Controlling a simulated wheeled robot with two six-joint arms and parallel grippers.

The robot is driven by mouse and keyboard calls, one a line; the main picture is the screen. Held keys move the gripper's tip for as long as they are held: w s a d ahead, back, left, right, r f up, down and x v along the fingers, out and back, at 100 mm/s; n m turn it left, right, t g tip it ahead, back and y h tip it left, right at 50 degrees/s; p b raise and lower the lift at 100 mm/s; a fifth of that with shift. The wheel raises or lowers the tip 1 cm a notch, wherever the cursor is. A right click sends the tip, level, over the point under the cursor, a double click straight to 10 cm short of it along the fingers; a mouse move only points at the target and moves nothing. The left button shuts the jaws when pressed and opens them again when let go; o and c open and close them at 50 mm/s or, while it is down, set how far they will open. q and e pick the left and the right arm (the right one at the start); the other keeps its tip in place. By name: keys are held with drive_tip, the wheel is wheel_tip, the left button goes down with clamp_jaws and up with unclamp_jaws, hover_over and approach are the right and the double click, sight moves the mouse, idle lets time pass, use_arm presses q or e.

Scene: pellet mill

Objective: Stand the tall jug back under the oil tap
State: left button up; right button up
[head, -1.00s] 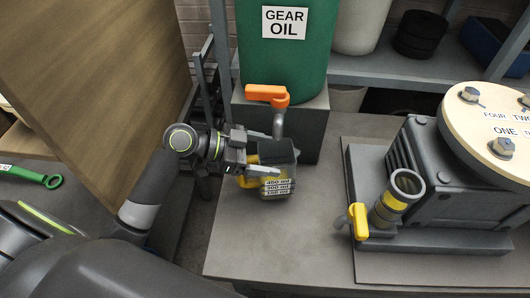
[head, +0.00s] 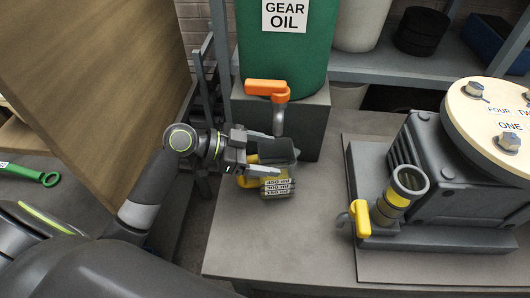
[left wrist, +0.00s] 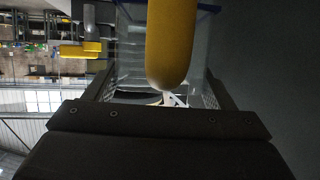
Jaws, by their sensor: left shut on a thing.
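The tall jug (head: 278,187) is clear-walled with a volume label on its front and a dark-looking top. My left gripper (head: 268,156) is shut on its yellow handle, on the jug's left side. In the left wrist view the yellow handle (left wrist: 170,45) runs between the fingers, with the clear wall and blue rim behind it. The oil tap (head: 279,118) has an orange lever (head: 266,88) and a grey spout pointing down. The jug is just below and in front of the spout in the picture. Whether its base touches the bench is unclear. My right gripper is out of view.
The green gear oil drum (head: 283,50) stands on a grey block (head: 312,120). A gearbox (head: 440,165) with a yellow-levered valve (head: 361,218) and an open filler neck (head: 409,181) stands to the right. The bench (head: 290,240) is clear in front of the jug.

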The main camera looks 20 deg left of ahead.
use_arm(q)
drive_tip(key=shift+f+b, duration=0.1)
drive_tip(key=shift+b, duration=0.25)
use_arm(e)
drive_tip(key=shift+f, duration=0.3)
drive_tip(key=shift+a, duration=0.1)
use_arm(q)
drive_tip(key=o, duration=1.9)
